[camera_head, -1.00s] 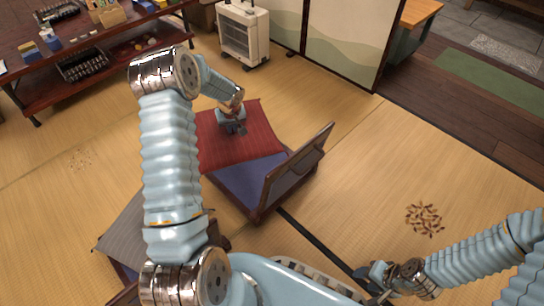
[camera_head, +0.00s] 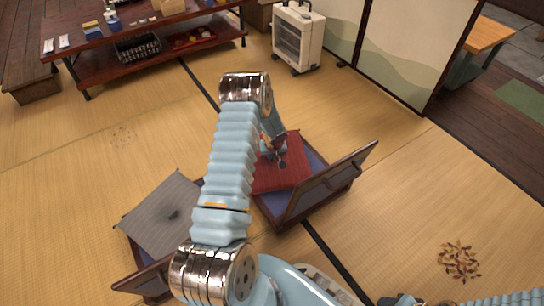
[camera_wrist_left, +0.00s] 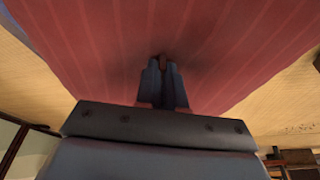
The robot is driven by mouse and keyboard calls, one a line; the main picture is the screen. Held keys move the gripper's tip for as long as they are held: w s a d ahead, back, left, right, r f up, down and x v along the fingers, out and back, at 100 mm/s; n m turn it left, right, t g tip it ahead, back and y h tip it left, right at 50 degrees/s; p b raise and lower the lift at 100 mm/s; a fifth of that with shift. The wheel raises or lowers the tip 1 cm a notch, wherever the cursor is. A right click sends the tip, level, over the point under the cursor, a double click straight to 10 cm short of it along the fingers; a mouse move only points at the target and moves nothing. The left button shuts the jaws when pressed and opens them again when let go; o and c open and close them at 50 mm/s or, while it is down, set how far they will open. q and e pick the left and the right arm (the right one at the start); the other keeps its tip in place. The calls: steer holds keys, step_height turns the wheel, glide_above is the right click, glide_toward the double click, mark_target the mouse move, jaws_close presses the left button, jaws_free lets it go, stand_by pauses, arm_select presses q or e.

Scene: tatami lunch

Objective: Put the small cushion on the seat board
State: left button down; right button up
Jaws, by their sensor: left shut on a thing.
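The small cushion, red and striped (camera_head: 284,178), is over the seat board of a low wooden chair. The chair's blue-purple seat board (camera_head: 270,208) shows past the cushion's edges, and its backrest (camera_head: 335,182) rises on the right. My left gripper (camera_head: 274,156) is shut on the cushion. In the left wrist view, the closed fingers (camera_wrist_left: 163,66) pinch the red cloth (camera_wrist_left: 90,45), which fills most of the picture. I cannot tell whether the cushion touches the seat board. My left arm hides part of its left side. My right gripper (camera_head: 402,299) is cut off by the bottom edge.
A low table (camera_head: 150,70) with a basket and small items is at the back left. A white heater (camera_head: 298,38) stands at the back. Tatami to the right is mostly clear.

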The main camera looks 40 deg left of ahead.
arm_select(q)
steer(key=c, duration=1.7)
jaws_free()
steer(key=shift+f, duration=0.1)
steer(key=o, duration=0.5)
steer(key=shift+c, duration=0.2)
steer(key=shift+r, duration=0.3)
steer(key=p+v, duration=0.2)
steer(key=v, duration=0.9)
steer(key=shift+s+d+r, duration=0.15)
steer(key=shift+r, duration=0.2)
